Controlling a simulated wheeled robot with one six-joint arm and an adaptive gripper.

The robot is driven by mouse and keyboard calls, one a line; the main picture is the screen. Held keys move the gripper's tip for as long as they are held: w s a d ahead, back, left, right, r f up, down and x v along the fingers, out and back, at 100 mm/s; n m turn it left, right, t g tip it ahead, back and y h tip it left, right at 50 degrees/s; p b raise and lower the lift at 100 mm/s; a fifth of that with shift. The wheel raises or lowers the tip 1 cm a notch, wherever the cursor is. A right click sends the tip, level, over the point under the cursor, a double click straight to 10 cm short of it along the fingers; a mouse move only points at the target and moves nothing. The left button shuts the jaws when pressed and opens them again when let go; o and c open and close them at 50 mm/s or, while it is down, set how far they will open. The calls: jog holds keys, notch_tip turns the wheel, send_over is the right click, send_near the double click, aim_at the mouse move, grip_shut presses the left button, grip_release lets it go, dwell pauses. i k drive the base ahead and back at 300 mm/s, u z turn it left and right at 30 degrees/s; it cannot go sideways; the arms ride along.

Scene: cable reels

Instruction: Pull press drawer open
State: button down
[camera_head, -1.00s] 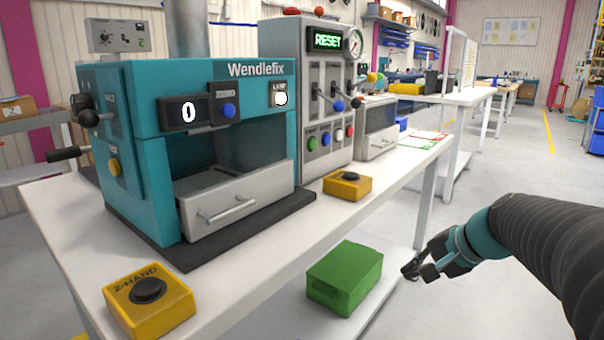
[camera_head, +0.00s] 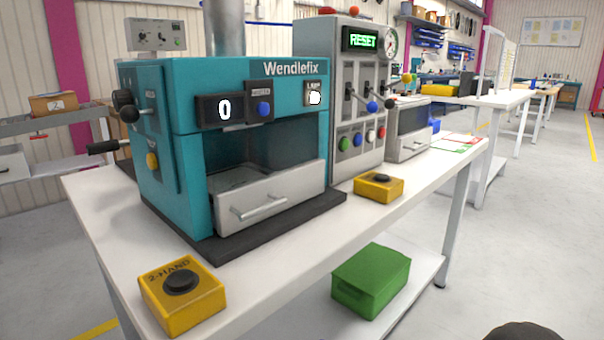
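The teal Wendlefix press (camera_head: 160,165) stands on a dark base plate on the white bench. Its grey drawer (camera_head: 300,192) is at the lower front, with a light bar handle (camera_head: 258,206) across its face. The drawer looks shut or nearly so; its top edge shows a shallow tray behind the front. A counter on the press reads 0, and a round white lamp shows at its upper right. My gripper is not in view; only a dark rounded part of my arm shows at the bottom right edge.
Yellow button boxes stand at the bench's front left (camera_head: 181,296) and right of the press (camera_head: 379,187). A grey control cabinet (camera_head: 312,90) reading RESET stands behind. A green box (camera_head: 371,280) sits on the lower shelf. The floor right of the bench (camera_head: 530,230) is clear.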

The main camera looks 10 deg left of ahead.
aim_at(234, 209)
jog(key=z, duration=0.75)
jog(key=k, duration=0.75)
jog(key=u, duration=0.75)
